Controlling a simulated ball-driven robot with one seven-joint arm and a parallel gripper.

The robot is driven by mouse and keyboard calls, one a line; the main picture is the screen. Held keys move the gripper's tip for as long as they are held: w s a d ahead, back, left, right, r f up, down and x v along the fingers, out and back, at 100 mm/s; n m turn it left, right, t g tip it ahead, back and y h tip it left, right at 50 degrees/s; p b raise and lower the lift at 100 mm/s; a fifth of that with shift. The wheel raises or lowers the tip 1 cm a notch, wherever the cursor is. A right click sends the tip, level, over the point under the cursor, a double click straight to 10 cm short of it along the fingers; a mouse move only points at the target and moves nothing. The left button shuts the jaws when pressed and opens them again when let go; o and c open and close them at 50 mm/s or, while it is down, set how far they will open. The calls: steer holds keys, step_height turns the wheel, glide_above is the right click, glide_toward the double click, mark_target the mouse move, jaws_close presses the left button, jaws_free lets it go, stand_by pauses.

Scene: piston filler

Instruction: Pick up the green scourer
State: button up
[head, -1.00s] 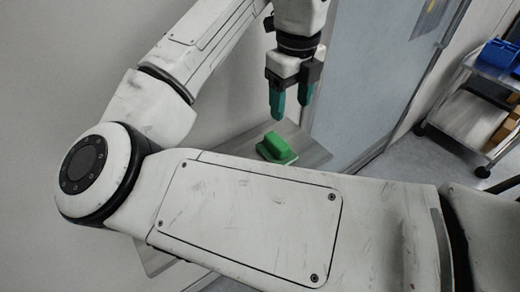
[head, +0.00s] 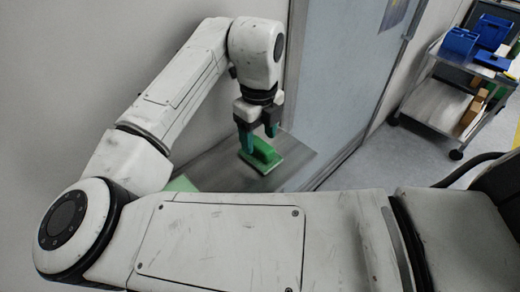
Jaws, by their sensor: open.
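The green scourer (head: 263,156) is a flat pad with a raised handle block on top. It lies on a grey metal shelf (head: 218,166) against the wall. My gripper (head: 258,136) points down over the scourer with its teal fingers apart. The fingertips are at about the level of the handle, one toward its left end and one toward its right. I cannot tell whether they touch it. The left fingertip partly hides the handle's left side.
A light green item (head: 181,184) shows on the shelf's left, mostly hidden by my arm. A grey door panel (head: 335,80) stands right behind the shelf. A trolley (head: 455,95) with blue containers (head: 460,41) and brown boxes stands at the far right.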

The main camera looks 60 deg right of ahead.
steer(key=shift+f, duration=1.45)
steer(key=shift+c, duration=0.2)
steer(key=c, duration=1.1)
steer(key=shift+r, duration=0.15)
